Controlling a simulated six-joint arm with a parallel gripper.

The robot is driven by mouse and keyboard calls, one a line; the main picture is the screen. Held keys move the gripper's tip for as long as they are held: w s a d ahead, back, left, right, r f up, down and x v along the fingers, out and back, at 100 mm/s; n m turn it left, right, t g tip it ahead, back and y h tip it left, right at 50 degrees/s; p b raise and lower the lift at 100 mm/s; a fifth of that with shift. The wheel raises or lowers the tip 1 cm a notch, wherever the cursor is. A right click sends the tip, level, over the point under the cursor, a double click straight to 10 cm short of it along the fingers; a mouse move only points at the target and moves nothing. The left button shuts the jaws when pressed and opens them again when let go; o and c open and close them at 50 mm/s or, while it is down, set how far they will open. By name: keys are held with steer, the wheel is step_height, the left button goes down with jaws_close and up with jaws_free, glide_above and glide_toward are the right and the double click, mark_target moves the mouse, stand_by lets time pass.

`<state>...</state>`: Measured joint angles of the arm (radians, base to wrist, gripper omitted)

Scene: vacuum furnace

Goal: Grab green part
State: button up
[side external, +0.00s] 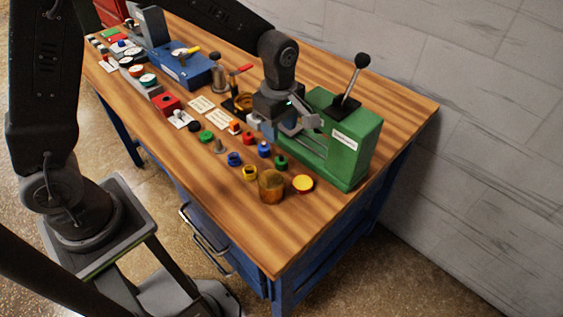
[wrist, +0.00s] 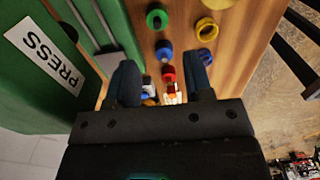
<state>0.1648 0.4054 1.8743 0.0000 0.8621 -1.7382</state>
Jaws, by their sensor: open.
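A small green part (side external: 281,161) stands on the wooden bench near the front of the green press. In the wrist view a green ring-like part (wrist: 157,18) lies near the top, beyond my fingertips, with a dark centre. Another round green part (side external: 206,136) lies further left on the bench. My gripper (side external: 291,127) is above the bench beside the press, apart from the green parts. In the wrist view its two fingers (wrist: 162,78) are spread, with bench and small parts visible between them, and nothing is held.
The green press (side external: 352,150) with its lever stands close beside my gripper. Blue (side external: 264,149), red (side external: 248,138) and yellow (side external: 250,173) parts crowd around the green one. An amber jar (side external: 271,188) stands nearby. The bench's front right is clear.

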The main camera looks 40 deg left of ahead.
mark_target(282, 156)
step_height(282, 156, down, 10)
steer(key=shift+w+d+f, duration=0.15)
steer(key=shift+f, duration=0.05)
stand_by(0.3)
steer(key=c, duration=0.8)
